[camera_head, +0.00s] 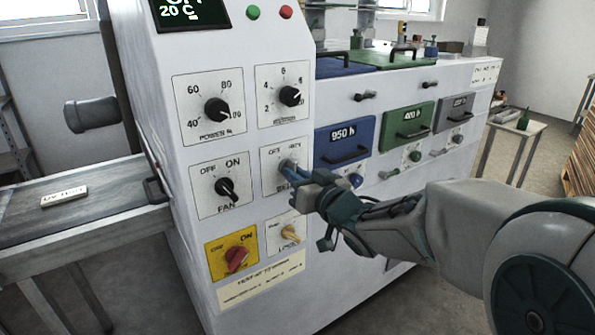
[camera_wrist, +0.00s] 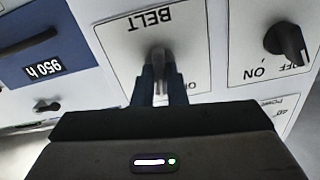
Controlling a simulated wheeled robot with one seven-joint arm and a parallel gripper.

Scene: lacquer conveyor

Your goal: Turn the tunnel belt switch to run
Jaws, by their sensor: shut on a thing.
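The belt switch (camera_head: 287,163) is a small knob on a pale plate in the middle of the machine's front panel. Its plate reads BELT, upside down in the wrist view, where the grey knob (camera_wrist: 160,58) stands between my fingers. In the head view the lettering above the knob is small, and my fingers hide part of the plate. My gripper (camera_head: 291,174) reaches in from the right and is shut on the knob; its two blue fingers also show in the wrist view (camera_wrist: 162,82). Which way the knob points I cannot tell.
The fan knob (camera_head: 226,188) is left of the belt plate, the power knob (camera_head: 216,110) above left. Below are a red knob (camera_head: 236,258) on yellow and a beige lock knob (camera_head: 290,232). Blue (camera_head: 345,144) and green (camera_head: 406,127) drawers stand to the right.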

